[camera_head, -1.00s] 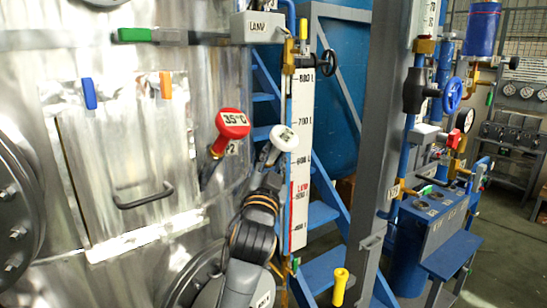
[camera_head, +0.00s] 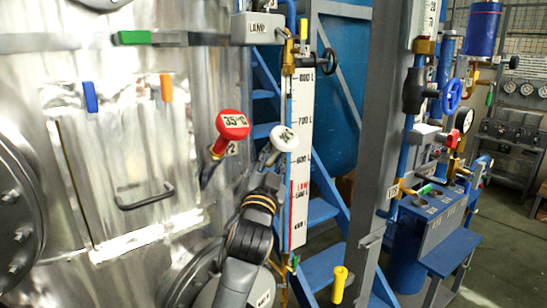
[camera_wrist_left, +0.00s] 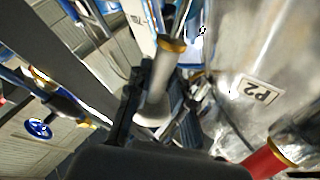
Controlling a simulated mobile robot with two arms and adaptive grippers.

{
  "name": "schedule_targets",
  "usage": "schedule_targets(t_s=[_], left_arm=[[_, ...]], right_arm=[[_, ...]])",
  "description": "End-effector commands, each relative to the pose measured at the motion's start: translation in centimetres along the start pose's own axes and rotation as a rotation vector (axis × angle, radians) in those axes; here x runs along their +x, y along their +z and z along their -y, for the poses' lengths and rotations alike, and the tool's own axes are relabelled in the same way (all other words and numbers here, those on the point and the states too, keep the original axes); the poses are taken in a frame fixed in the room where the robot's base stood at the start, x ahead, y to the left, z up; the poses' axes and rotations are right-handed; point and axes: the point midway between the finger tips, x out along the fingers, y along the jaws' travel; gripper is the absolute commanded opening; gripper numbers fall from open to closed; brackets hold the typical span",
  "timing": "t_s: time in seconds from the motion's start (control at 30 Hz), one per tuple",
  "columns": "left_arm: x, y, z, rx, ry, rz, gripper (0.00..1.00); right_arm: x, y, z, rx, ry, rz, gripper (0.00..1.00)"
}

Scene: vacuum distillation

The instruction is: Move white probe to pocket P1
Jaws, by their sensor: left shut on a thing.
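The white probe (camera_head: 284,138) has a round white labelled head and stands tilted in front of the white level scale. My left gripper (camera_head: 268,172) is around its neck just below the head. In the left wrist view the pale grip of the white probe (camera_wrist_left: 158,85) lies between the dark fingers of my left gripper (camera_wrist_left: 150,120), with a gold collar and thin stem beyond. I cannot make out pocket P1. My right gripper is out of view.
The vessel wall (camera_head: 190,100) with a handled hatch (camera_head: 125,150) is on the left. The level scale (camera_head: 301,130) and a grey post (camera_head: 385,120) stand close on the right. Blue steps (camera_head: 320,212) and a yellow handle (camera_head: 340,285) lie beyond.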

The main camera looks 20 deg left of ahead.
Motion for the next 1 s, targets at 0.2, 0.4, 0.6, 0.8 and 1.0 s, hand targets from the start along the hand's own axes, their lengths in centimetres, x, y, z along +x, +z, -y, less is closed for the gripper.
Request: schedule_targets(t_s=[0.2,0.4,0.6,0.8,1.0], left_arm=[[0.03,-0.09,0.14,0.0,-0.001,-0.001,0.0],[0.01,-0.06,0.12,0.0,-0.001,-0.001,0.0],[0.01,-0.06,0.11,0.0,-0.001,-0.001,0.0],[0.04,-0.13,0.13,0.0,0.003,-0.001,0.0],[0.01,-0.05,0.08,0.0,0.004,-0.001,0.0]], right_arm=[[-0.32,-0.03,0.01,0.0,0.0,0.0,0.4],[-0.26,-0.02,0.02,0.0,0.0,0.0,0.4],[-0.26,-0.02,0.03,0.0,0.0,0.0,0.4],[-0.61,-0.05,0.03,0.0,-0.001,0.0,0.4],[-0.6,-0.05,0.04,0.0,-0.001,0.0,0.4]])
